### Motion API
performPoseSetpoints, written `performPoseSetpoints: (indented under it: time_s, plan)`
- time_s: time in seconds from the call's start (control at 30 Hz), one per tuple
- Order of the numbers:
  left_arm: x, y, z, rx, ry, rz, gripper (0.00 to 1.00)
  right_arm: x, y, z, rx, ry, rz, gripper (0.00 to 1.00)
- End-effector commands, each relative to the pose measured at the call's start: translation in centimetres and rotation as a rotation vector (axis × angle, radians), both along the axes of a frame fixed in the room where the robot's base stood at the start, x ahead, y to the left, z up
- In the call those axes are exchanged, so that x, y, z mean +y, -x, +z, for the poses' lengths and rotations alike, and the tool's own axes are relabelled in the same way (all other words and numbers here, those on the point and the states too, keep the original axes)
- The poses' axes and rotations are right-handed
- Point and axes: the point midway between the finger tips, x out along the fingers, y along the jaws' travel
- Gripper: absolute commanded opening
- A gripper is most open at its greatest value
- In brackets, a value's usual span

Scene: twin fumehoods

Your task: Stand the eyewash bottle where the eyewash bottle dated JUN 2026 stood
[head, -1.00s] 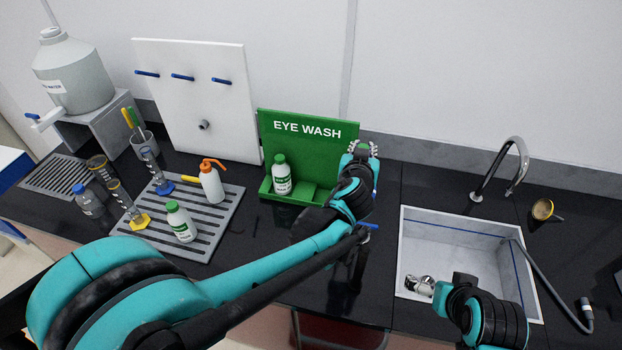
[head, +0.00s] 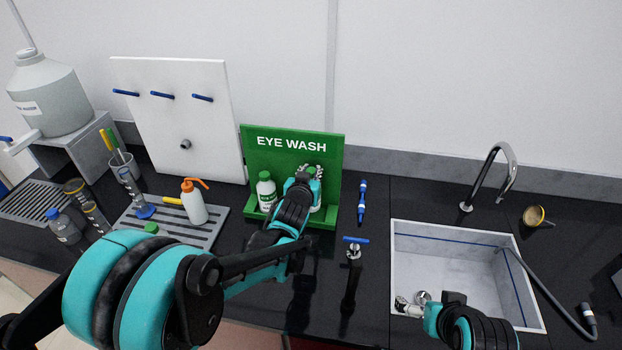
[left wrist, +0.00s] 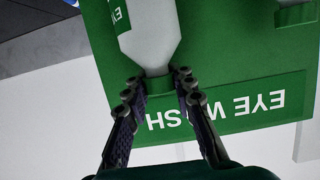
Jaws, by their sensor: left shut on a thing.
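The green EYE WASH station (head: 293,155) stands against the back wall. A white eyewash bottle (head: 266,193) with a green cap stands in its left side. My left gripper (head: 308,172) is at the station's right half. It is shut on another white eyewash bottle, which the arm mostly hides; in the left wrist view the gripper (left wrist: 160,90) grips this held bottle (left wrist: 152,42) at its green top. I cannot tell whether its base touches the station. A third green-capped bottle (head: 151,229) is on the drain rack, mostly hidden by my arm. No date is readable.
A blue-handled tap (head: 354,246) and a blue object (head: 362,202) are right of the station. My right gripper (head: 409,306) is over the sink (head: 450,232).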

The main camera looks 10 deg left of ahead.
Motion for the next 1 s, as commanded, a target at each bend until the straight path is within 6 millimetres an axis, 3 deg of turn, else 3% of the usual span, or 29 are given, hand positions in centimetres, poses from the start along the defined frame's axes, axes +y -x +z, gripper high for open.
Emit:
performPoseSetpoints:
  time_s: [0.1,0.7,0.73,0.8,1.0]
  plan:
    - [0.0,0.0,-1.5,-0.001,0.0,0.0,0.0,0.0,0.0,-0.8,0.0,0.0,0.0,1.0]
    - [0.0,0.0,-2.6,0.0,0.0,0.0,0.0,0.0,0.0,-1.8,0.0,0.0,0.0,1.0]
    - [0.0,0.0,-2.5,0.0,0.0,0.0,0.31,0.0,0.0,-1.7,0.0,0.0,0.0,1.0]
    - [0.0,0.0,-2.4,0.0,0.0,0.0,0.46,0.0,0.0,-1.6,0.0,0.0,0.0,1.0]
    - [0.0,0.0,-2.4,0.0,0.0,0.0,0.46,0.0,0.0,-1.6,0.0,0.0,0.0,1.0]
